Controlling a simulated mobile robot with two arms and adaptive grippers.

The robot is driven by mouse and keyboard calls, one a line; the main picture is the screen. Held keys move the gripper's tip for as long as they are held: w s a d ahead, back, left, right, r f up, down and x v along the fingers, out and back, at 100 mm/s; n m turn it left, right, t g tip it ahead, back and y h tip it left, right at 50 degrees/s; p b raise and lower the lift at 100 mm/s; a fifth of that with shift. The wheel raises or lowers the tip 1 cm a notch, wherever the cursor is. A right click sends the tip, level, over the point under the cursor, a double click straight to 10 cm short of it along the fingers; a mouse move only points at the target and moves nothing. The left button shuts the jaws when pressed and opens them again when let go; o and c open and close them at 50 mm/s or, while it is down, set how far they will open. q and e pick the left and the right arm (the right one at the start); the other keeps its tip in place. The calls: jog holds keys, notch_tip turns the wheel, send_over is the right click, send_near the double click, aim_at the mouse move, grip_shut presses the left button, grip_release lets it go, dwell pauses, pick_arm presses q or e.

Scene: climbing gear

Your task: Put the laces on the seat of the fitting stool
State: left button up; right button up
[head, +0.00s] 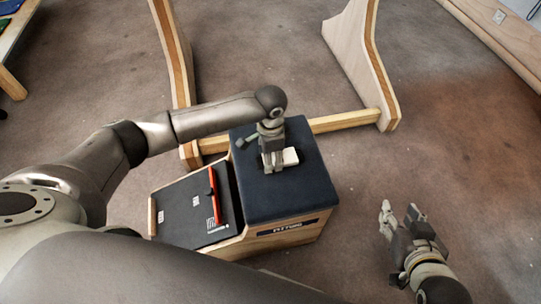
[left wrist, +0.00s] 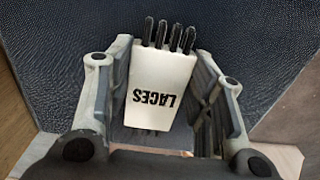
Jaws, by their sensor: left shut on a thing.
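The laces (head: 291,156) are a white packet marked LACES with black lace ends at its top. In the left wrist view, the laces (left wrist: 160,90) sit between the two fingers of my left gripper (left wrist: 165,72). My left gripper (head: 273,163) is shut on them and points down over the dark blue seat (head: 295,195) of the fitting stool. The seat fills the background of the left wrist view (left wrist: 270,40). I cannot tell whether the packet touches the seat. My right gripper (head: 402,212) is open and empty, to the right of the stool.
The stool's sloping black foot ramp (head: 183,212) carries a red bar (head: 214,194), left of the seat. A wooden frame (head: 340,122) stands behind the stool. A wooden piece with coloured items (head: 12,40) is at the top left.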

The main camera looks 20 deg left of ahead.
pick_arm(q)
jog(key=o, duration=0.8)
jog(key=shift+f, duration=0.1)
